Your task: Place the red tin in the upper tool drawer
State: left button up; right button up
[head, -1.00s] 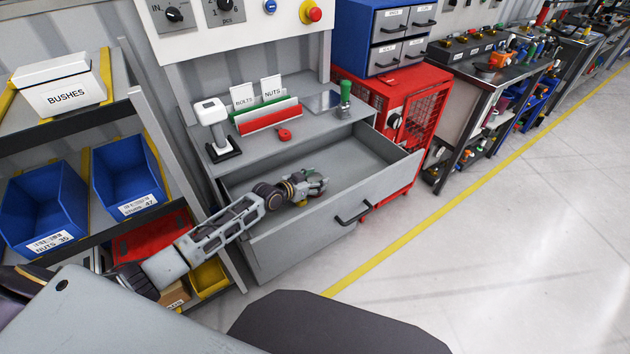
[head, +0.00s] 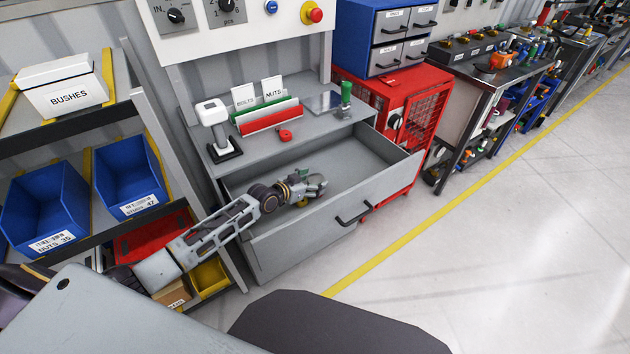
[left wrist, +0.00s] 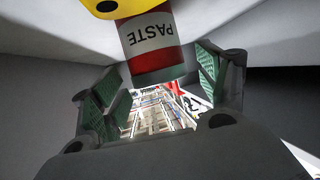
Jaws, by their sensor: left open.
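The red tin (left wrist: 154,62) shows in the left wrist view, red with a white label reading PASTE, upside down in the picture. It lies between and beyond the fingers, with visible gaps on both sides. A yellow thing (left wrist: 125,6) with a dark spot overlaps its top end in the picture. My left gripper (head: 316,184) is open, low inside the pulled-out upper tool drawer (head: 375,163). In the head view the gripper hides the tin; a small yellow patch (head: 302,203) shows just below it. My right gripper is out of view.
The worktop above the drawer holds a small red object (head: 284,135), a label rack (head: 268,116), a white-headed device (head: 212,118) and a green-handled tool (head: 346,98). Blue bins (head: 126,173) stand left of the drawer. A red cage cabinet (head: 418,125) stands right.

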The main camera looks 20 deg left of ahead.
pick_arm(q)
jog(key=shift+v, duration=0.9)
jog(key=shift+s+a+r, duration=0.15)
jog(key=shift+s, duration=0.15)
jog(key=shift+v, duration=1.15)
jog(key=shift+s+a+r+p, duration=0.25)
jog(key=shift+s+p, duration=0.1)
jog(key=shift+s, duration=0.2)
jog(key=shift+v, duration=2)
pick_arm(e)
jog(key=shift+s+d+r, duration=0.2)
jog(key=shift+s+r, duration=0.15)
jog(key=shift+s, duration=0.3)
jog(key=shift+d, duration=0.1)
